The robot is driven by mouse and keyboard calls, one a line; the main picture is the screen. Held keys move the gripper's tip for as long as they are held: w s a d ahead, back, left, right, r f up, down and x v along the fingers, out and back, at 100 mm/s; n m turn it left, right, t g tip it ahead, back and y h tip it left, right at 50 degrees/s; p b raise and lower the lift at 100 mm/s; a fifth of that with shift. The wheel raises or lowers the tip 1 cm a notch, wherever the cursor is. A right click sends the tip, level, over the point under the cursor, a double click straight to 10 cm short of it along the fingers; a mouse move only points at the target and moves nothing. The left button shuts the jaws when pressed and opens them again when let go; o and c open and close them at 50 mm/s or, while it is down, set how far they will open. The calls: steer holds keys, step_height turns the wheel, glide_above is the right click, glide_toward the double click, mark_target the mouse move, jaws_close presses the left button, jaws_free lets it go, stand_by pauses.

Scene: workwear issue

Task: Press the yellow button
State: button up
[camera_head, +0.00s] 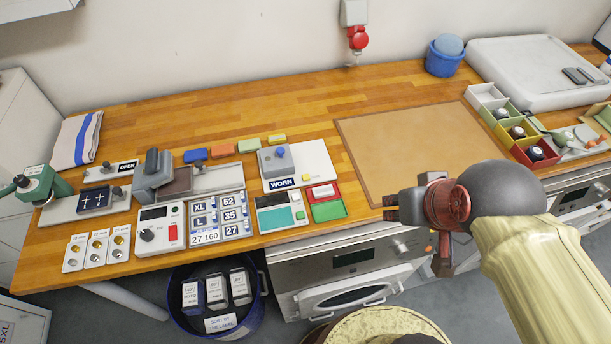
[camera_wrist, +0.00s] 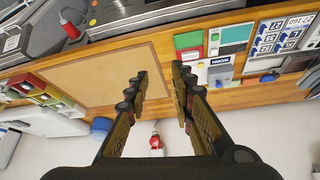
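A small yellow block-like piece (camera_head: 277,139), probably the yellow button, lies on the wooden worktop at the right end of a row with a green (camera_head: 249,146), an orange (camera_head: 222,150) and a blue (camera_head: 195,155) piece. It is just behind the panel marked WORN (camera_head: 311,170). My gripper (camera_head: 388,207) is near the worktop's front edge, to the right of and nearer than the yellow piece, well apart from it. In the wrist view my gripper (camera_wrist: 160,72) has its two fingers apart with nothing between them. I cannot clearly make out the yellow piece there.
A tan mat (camera_head: 408,150) lies bare right of the WORN panel. Panels with switches and a grey lever block (camera_head: 153,180) fill the left front. A blue bin (camera_head: 210,300) stands below. Compartment trays (camera_head: 488,97) are at right.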

jaws_close()
stand_by(1.4)
